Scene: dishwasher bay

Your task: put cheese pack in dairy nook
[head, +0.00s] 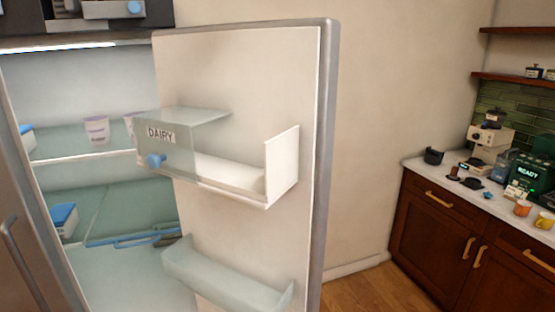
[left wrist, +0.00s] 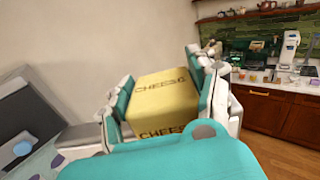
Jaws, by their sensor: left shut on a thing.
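The yellow cheese pack (left wrist: 162,98), with CHEESE printed on it, is between the teal-padded fingers of my left gripper (left wrist: 164,96) in the left wrist view. The gripper is shut on it. Neither gripper shows in the head view, and my right gripper is in neither view. The dairy nook (head: 232,190) is a white bin on the inside of the open fridge door. Its clear cover (head: 188,114), with a DAIRY label and a blue knob (head: 155,160), sits toward the left. The right part of the nook is uncovered and looks empty.
The fridge door (head: 240,75) stands open. A clear lower door bin (head: 225,277) is below the nook. Fridge shelves hold white cups (head: 96,129) and a blue-lidded box (head: 63,219). A counter (head: 450,176) with mugs and machines stands at the right, beyond open floor.

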